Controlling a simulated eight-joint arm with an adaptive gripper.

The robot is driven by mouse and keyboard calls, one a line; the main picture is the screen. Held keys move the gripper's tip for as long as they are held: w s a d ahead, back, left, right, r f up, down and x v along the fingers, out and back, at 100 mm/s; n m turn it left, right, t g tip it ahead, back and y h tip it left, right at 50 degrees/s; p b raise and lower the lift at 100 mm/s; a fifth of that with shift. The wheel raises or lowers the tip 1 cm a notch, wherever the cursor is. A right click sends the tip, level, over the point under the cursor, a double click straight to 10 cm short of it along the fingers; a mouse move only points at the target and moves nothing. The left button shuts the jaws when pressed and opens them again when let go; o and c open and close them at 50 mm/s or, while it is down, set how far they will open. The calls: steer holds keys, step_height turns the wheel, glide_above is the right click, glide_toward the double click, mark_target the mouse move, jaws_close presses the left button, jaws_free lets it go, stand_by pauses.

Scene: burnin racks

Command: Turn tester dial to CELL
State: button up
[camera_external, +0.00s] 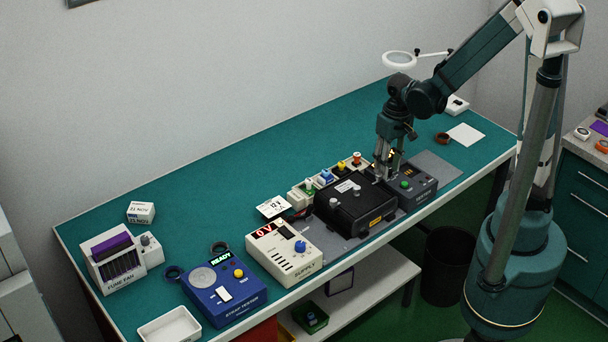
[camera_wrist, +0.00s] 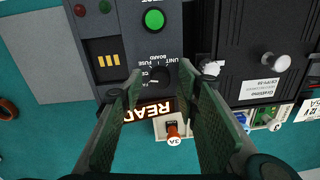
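The dark grey tester (camera_external: 425,192) stands at the right of the bench row, with a green button (camera_wrist: 154,19) and a yellow-striped slot (camera_wrist: 106,52). Its black dial (camera_wrist: 158,78) shows in the wrist view, with small UNIT, BOARD and FUSE labels around it; a CELL label and the exact pointer direction are not clear. My gripper (camera_wrist: 160,84) is open, its two green-padded fingers on either side of the dial. I cannot tell whether they touch it. In the external view my gripper (camera_external: 386,172) points down at the tester's back end.
A black box with knobs (camera_external: 355,208) stands close left of the tester.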

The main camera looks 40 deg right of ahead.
steer(key=shift+r, duration=0.15)
stand_by(0.3)
step_height(320, 180, up, 12)
steer(key=shift+d, duration=0.3)
stand_by(0.6)
steer(key=shift+s, duration=0.1)
stand_by(0.6)
steer(key=s+d+r+n+t+b, duration=0.1)
steer(key=s+d+r+t+b, duration=0.1)
steer(key=s+d+r+t, duration=0.4)
steer(key=shift+s+d+r+t+h+b, duration=0.35)
steer(key=shift+s+d+t, duration=0.25)
steer(key=shift+d, duration=0.45)
steer(key=shift+s, duration=0.1)
stand_by(0.3)
stand_by(2.4)
